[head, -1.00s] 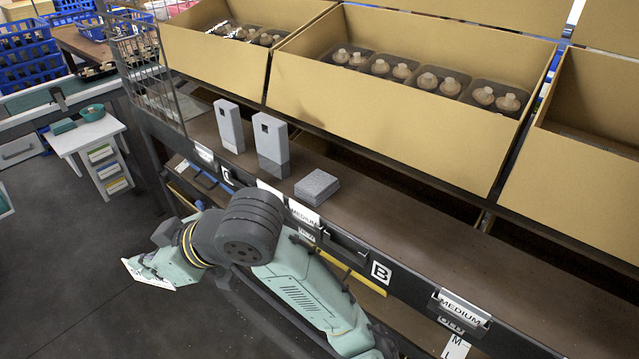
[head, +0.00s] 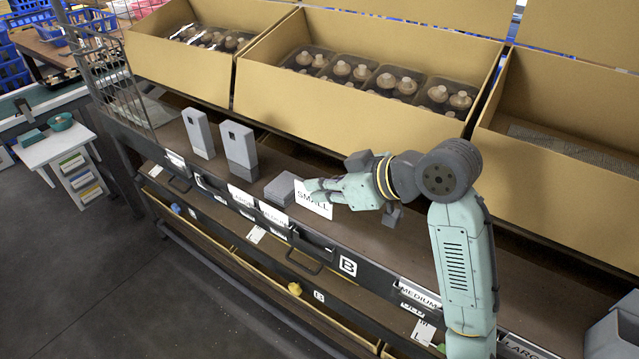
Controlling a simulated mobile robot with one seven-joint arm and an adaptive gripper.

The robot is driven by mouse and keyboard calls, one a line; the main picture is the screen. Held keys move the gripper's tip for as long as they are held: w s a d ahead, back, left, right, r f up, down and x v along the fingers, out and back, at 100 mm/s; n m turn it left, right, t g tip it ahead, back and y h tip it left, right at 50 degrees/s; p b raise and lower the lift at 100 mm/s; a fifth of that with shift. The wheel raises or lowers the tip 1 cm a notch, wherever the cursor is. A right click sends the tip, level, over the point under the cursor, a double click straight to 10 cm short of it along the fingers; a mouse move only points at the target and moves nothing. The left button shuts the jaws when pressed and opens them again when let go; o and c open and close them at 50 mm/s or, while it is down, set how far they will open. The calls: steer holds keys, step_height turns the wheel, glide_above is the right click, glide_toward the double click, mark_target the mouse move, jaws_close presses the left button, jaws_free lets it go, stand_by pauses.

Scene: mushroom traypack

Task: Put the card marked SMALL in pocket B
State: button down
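My gripper (head: 318,188) is shut on a white card marked SMALL (head: 314,203). It holds the card upright, with its printed face toward the camera, in front of the shelf edge and close to a stack of grey blocks. A black and white B label (head: 347,266) is on the dark shelf rail, below and right of the card. A dark holder (head: 312,243) on the rail just left of the B label shows no card. A card marked MEDIUM (head: 420,294) sits in a holder right of the B label.
Grey boxes (head: 240,146) and a low grey stack (head: 281,188) stand on the brown shelf. Cardboard boxes (head: 340,115) with mushroom trays lie behind. A card marked LARGE (head: 522,347) is at lower right. Open floor lies at lower left.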

mark_target(321, 232)
steer(key=shift+f+b, duration=4.65)
steer(key=shift+f, duration=1.15)
steer(key=shift+f, duration=0.2)
steer(key=c, duration=1.7)
jaws_free()
